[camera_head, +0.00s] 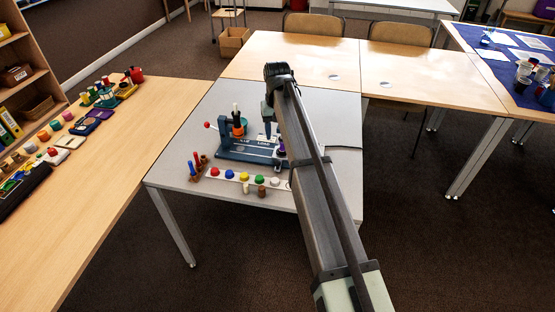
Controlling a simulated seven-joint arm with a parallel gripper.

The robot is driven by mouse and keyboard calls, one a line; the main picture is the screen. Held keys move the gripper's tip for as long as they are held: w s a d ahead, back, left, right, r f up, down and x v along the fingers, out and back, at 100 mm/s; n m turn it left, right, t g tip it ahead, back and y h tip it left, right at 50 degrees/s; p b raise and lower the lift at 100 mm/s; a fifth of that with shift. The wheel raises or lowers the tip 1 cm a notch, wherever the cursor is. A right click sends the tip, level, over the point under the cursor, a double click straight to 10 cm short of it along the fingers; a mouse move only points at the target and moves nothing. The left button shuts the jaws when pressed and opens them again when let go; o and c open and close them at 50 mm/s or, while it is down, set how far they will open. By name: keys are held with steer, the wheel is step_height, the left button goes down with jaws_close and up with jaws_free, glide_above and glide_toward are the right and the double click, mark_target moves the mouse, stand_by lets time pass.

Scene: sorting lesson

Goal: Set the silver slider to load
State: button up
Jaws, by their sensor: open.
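A blue apparatus (233,154) stands on the grey table, with white lettering along its base that reads LOAD at the right. An upright post with an orange and black part (238,127) rises from it. I cannot clearly make out the silver slider or its setting at this size. My gripper (268,130) hangs over the right part of the apparatus, near the LOAD lettering. It is open, with nothing seen between its fingers. My arm hides part of the apparatus's right end, and I cannot tell whether the fingers touch anything.
A white strip with several coloured knobs (244,176) lies in front of the apparatus. A small rack with coloured sticks (197,168) stands at its left, and a red ball (207,125) shows behind. The grey table (335,110) is bare at the back right.

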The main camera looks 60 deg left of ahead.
mark_target(278, 162)
step_height(278, 162, down, 13)
stand_by(0.5)
jaws_close()
stand_by(0.4)
